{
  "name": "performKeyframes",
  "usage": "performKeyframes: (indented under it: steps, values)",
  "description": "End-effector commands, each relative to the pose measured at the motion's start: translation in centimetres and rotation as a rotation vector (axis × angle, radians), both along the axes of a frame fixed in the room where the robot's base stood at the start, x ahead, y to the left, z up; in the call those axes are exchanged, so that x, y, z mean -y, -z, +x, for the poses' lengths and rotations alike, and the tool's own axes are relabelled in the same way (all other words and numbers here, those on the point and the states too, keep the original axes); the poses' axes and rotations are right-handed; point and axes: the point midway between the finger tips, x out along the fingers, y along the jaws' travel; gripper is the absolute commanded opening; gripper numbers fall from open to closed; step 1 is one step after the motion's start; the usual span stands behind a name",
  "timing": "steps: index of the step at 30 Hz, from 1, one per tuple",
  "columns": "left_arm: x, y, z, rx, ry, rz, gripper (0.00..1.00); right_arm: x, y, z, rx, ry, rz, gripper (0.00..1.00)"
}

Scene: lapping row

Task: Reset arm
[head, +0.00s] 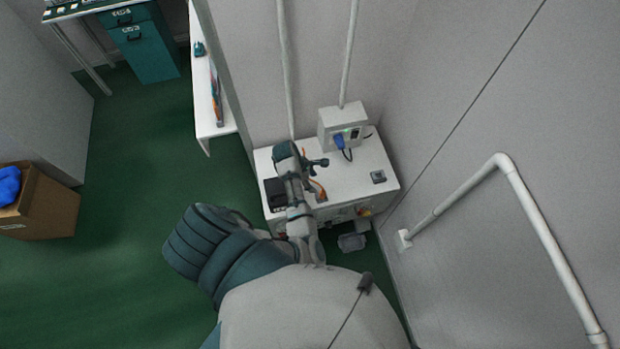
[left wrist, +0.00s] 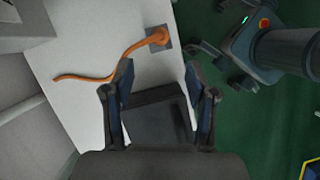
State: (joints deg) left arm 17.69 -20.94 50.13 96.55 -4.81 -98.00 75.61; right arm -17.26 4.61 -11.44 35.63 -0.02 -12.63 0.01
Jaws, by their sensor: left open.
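My left gripper (head: 318,163) is above the white top of the cabinet (head: 350,177) in the head view, its fingers pointing right. In the left wrist view its two fingers (left wrist: 160,88) stand wide apart, open, with nothing held between them. A dark flat box (left wrist: 158,118) lies below and beyond the fingers on the white surface; it also shows in the head view (head: 276,195). A teal and dark arm part, which looks like my other arm, shows at the upper right of the left wrist view, with dark finger-like parts (left wrist: 222,65); their opening is unclear.
An orange cable (left wrist: 98,77) runs from a socket (left wrist: 158,37) across the top. A grey wall box (head: 342,126) with a blue plug (head: 338,142) stands behind. A wall pipe (head: 530,220) is at right. Green floor is clear at left, beside a cardboard box (head: 45,215).

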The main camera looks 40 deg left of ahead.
Motion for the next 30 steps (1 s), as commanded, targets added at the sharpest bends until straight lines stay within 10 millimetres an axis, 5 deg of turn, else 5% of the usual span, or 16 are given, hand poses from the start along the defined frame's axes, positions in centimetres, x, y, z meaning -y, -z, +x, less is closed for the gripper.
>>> performKeyframes:
  steps: [6,24,30]
  values:
    - [-0.6,-1.7,-0.4,0.0,0.0,0.0,0.57,0.0,0.0,0.0,0.0,0.0,0.0,0.4]
    - [-0.8,-1.7,-0.5,0.002,0.006,0.008,0.57,-0.1,0.0,0.0,0.0,0.001,0.001,0.4]
    - [-4.9,-2.9,-3.4,0.068,0.319,0.285,0.57,-0.1,0.0,0.0,0.0,0.001,0.001,0.4]
